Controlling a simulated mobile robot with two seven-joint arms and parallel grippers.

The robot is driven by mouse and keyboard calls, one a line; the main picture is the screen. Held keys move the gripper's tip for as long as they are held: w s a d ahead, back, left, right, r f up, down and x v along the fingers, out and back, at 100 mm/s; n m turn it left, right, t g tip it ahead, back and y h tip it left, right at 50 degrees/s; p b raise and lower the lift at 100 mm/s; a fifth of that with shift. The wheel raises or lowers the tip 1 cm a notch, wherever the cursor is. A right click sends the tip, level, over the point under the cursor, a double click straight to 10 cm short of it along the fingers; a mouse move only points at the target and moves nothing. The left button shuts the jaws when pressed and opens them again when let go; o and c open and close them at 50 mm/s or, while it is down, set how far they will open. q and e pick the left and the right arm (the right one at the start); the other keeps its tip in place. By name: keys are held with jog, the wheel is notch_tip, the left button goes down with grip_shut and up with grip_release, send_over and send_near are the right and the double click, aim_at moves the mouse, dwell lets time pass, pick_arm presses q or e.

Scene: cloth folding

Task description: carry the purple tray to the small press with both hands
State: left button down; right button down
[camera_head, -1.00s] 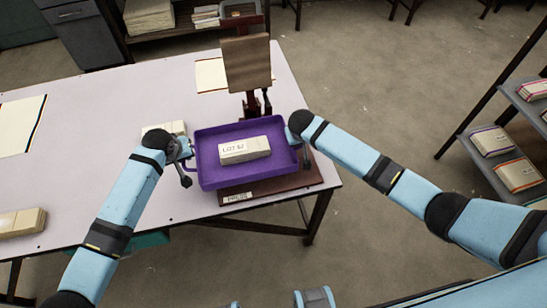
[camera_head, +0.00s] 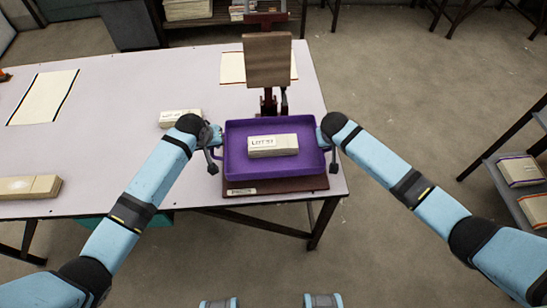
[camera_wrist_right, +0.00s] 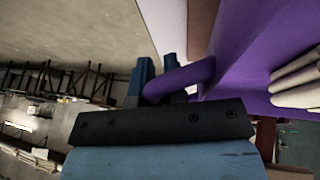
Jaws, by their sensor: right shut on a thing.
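The purple tray (camera_head: 236,166) is level over the dark base board (camera_head: 300,184) of the small press (camera_head: 267,60). I cannot tell whether it touches the board. A pale block of paper with a printed label (camera_head: 273,145) lies in the tray. My left gripper (camera_head: 214,150) is at the tray's left side, closed at its handle, with the fingertips partly hidden. My right gripper (camera_head: 328,145) is shut on the tray's right handle. The right wrist view shows this purple handle (camera_wrist_right: 180,80) between the blue fingers.
The press's upright brown plate stands just behind the tray. Another paper stack (camera_head: 181,117) lies behind my left gripper, and one (camera_head: 30,187) at the table's left. Flat sheets (camera_head: 43,97) lie on the pale table (camera_head: 130,90). A shelf rack (camera_head: 515,175) stands right, across open floor.

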jog(key=shift+f, duration=0.1)
